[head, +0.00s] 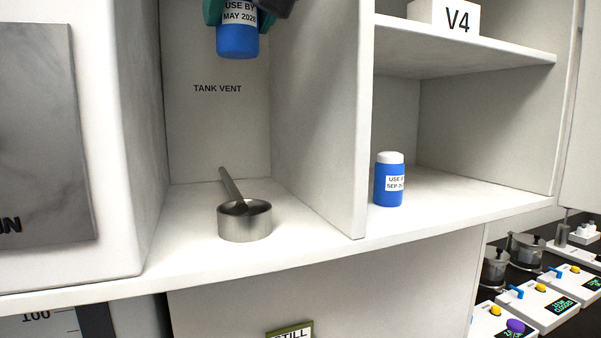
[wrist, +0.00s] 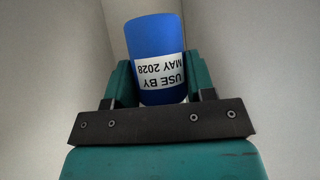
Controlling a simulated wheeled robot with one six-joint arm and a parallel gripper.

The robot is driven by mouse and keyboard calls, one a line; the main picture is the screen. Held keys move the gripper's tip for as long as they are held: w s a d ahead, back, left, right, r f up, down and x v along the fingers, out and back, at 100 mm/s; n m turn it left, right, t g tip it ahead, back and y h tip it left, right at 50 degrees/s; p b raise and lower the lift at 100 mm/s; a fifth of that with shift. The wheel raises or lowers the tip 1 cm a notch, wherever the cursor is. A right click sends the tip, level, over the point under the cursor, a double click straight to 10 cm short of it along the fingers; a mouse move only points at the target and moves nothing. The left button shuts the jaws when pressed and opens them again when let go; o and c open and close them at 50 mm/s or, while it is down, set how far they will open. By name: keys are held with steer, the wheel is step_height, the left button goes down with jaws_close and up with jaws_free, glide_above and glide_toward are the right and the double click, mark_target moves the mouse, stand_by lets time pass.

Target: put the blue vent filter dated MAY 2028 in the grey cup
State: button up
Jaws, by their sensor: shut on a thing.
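My gripper (head: 240,12) is at the top of the head view, partly cut off by the frame edge. It is shut on a blue vent filter (head: 238,43) labelled USE BY MAY 2028. The wrist view shows the filter (wrist: 154,36) between the two green fingers, its label upside down in that picture. A round grey metal cup (head: 245,227) stands on the shelf floor, well below the held filter. A grey rod (head: 230,184) leans up and left from the cup's opening. The cup's inside is mostly hidden.
Another blue filter (head: 389,184) with a white top, labelled SEP, stands in the right compartment. A white divider (head: 335,120) separates it from the TANK VENT compartment. A V4 block (head: 445,17) sits on the upper shelf. Several small devices stand at lower right.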

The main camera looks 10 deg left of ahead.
step_height(320, 180, down, 15)
steer(key=b, duration=1.2)
steer(key=shift+d+f, duration=0.1)
steer(key=shift+f+b, duration=0.5)
steer(key=shift+f, duration=1.85)
steer(key=shift+f, duration=0.2)
steer(key=o, duration=1.3)
steer(key=shift+c, duration=0.2)
steer(key=shift+r, duration=0.25)
steer(key=shift+s+r, duration=0.1)
steer(key=shift+r, duration=0.05)
steer(key=v, duration=1.1)
steer(key=shift+d, duration=0.3)
